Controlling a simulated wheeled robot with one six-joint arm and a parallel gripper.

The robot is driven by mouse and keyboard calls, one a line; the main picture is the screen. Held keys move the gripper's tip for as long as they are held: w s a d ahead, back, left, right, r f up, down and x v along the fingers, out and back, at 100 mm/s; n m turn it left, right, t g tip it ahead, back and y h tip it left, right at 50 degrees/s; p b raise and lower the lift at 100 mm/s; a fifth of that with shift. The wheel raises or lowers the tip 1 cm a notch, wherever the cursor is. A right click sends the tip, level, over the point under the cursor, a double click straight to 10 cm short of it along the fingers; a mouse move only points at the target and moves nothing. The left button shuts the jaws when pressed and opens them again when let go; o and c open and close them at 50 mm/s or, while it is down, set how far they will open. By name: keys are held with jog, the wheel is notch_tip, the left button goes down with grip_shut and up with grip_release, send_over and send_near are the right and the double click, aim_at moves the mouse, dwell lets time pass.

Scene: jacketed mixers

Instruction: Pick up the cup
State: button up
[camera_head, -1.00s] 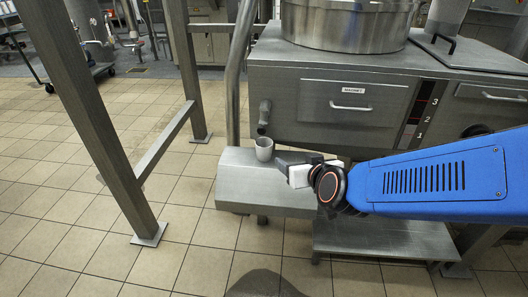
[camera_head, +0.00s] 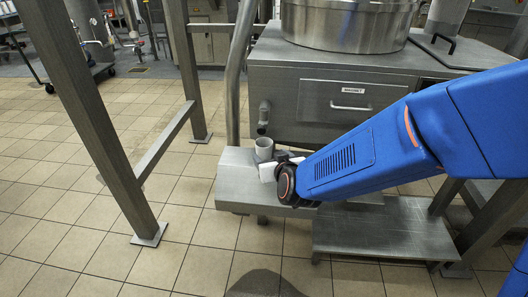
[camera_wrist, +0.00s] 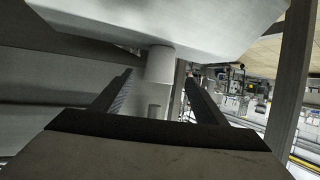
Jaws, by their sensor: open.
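A small light-grey cup (camera_head: 264,147) stands upright on a low metal ledge (camera_head: 235,187), near its back edge. My gripper (camera_head: 272,161) is at the cup's lower right in the head view, close to it, and covers part of its view. In the wrist view the ledge is at the top and the cup (camera_wrist: 158,64) appears upside down between the two dark fingers. The fingers of my gripper (camera_wrist: 159,78) are open, one on each side of the cup, with gaps that look small. I cannot tell whether either finger touches it.
A drain pipe (camera_head: 264,115) sticks out of the mixer cabinet (camera_head: 310,100) just behind the cup. A vertical metal pipe (camera_head: 234,95) rises left of it. A metal frame post (camera_head: 95,125) stands farther left. A lower step (camera_head: 380,230) lies to the right. Tiled floor is free at front left.

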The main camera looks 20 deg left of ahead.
aim_at(266, 151)
jog(key=shift+x, duration=4.6)
jog(key=shift+s, duration=0.1)
jog(key=c, duration=0.9)
